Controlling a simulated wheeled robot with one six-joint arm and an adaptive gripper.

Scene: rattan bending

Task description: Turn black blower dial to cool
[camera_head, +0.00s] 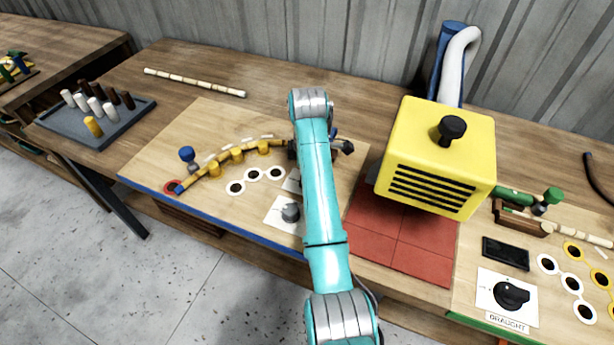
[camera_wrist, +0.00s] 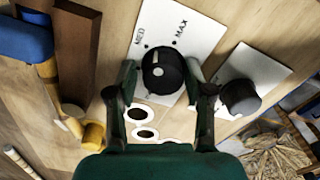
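In the wrist view a black dial (camera_wrist: 162,71) with a pale pointer line sits on a white plate (camera_wrist: 192,30) marked MED and MAX. My gripper (camera_wrist: 160,74) has its fingers apart, one on each side of this dial; I cannot tell whether they touch it. A second dark dial (camera_wrist: 240,97) on its own white plate (camera_wrist: 262,70) is to the right, outside the fingers. A dial (camera_head: 290,212) on a white plate shows left of my arm in the head view, where my arm hides most of my gripper. No "cool" mark is readable.
A yellow vented box (camera_head: 440,155) with a black top knob stands right of my arm, over a red mat (camera_head: 400,245). A DRAUGHT dial (camera_head: 511,293) is at far right. A bent rattan pole (camera_head: 220,163) and white rings (camera_head: 253,174) lie left of my arm.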

